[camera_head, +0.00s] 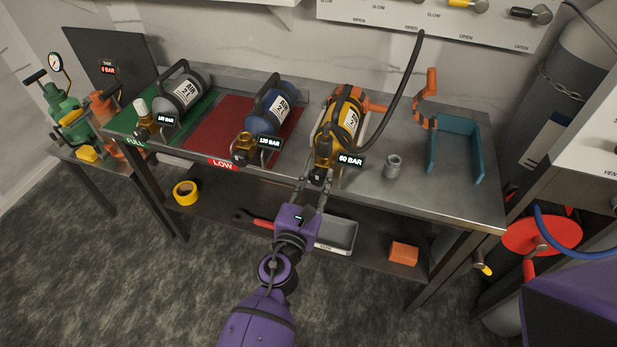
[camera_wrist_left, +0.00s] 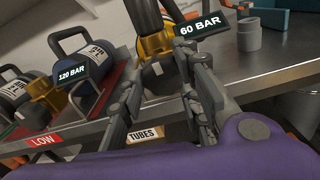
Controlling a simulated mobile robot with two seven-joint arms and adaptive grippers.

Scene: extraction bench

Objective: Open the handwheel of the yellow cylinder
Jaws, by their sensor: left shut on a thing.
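The yellow cylinder (camera_head: 345,118) lies on the bench with its valve end toward the front edge, tagged 60 BAR (camera_head: 351,160). Its dark handwheel (camera_head: 320,174) sits at the front of the brass valve. My left gripper (camera_head: 317,184) reaches it from the front, its fingers shut on the handwheel. In the left wrist view the handwheel (camera_wrist_left: 160,74) shows between the two fingers (camera_wrist_left: 163,92), partly hidden by them. The wheel's turn position cannot be told. My right gripper is not in view.
A blue cylinder (camera_head: 275,108) tagged 120 BAR lies on the red LOW mat (camera_head: 210,125). A grey cylinder (camera_head: 183,90) lies on the green mat (camera_head: 150,108). A black hose (camera_head: 403,85) rises from the yellow cylinder. A grey cup (camera_head: 393,167) and teal bracket (camera_head: 456,137) stand to the right.

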